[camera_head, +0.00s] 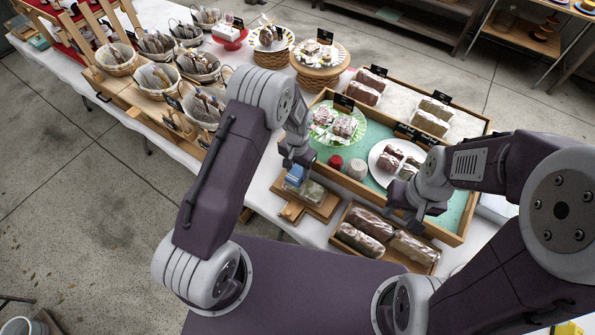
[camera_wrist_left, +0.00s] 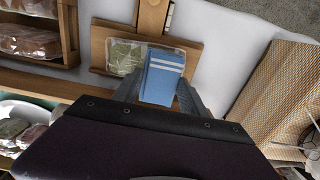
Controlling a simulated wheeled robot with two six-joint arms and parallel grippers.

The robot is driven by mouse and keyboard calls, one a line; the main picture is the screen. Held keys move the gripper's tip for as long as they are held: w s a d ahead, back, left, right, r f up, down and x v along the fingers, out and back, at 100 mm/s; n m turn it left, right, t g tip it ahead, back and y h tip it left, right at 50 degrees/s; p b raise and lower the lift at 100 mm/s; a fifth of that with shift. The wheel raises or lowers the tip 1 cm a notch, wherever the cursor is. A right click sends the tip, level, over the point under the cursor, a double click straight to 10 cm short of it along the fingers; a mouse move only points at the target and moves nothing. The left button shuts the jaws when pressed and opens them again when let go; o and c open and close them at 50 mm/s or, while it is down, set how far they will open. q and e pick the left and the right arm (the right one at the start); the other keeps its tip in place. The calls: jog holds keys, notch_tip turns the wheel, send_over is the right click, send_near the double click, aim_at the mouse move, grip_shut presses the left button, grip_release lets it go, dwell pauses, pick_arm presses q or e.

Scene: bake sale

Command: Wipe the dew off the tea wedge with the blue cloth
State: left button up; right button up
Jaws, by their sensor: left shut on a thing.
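The tea wedge (camera_head: 313,193) is a clear-wrapped greenish block lying on a small wooden board (camera_head: 291,210) near the table's front edge. It also shows in the left wrist view (camera_wrist_left: 122,57). My left gripper (camera_head: 292,164) is shut on the folded blue cloth (camera_head: 295,174), which has white stripes in the left wrist view (camera_wrist_left: 161,80). The cloth is at one end of the wedge and overlaps its edge in that view; I cannot tell whether they touch. No dew can be made out. My right gripper (camera_head: 405,213) hangs above the loaf crate; its finger opening is unclear.
A wooden crate (camera_head: 343,252) of wrapped loaves stands just right of the board. Behind it, a large wooden tray (camera_head: 468,218) holds plates of wrapped pieces, a red-topped jar (camera_head: 336,161) and a pale one. Several baskets (camera_head: 117,60) line the table's left part.

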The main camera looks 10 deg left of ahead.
pick_arm(q)
jog(key=shift+d+r, duration=0.1)
jog(key=shift+r, duration=0.6)
notch_tip(320, 180, up, 2)
jog(key=shift+r+p, duration=0.1)
jog(key=shift+p, duration=1.05)
jog(key=shift+r+p, duration=0.35)
jog(key=shift+r, duration=0.05)
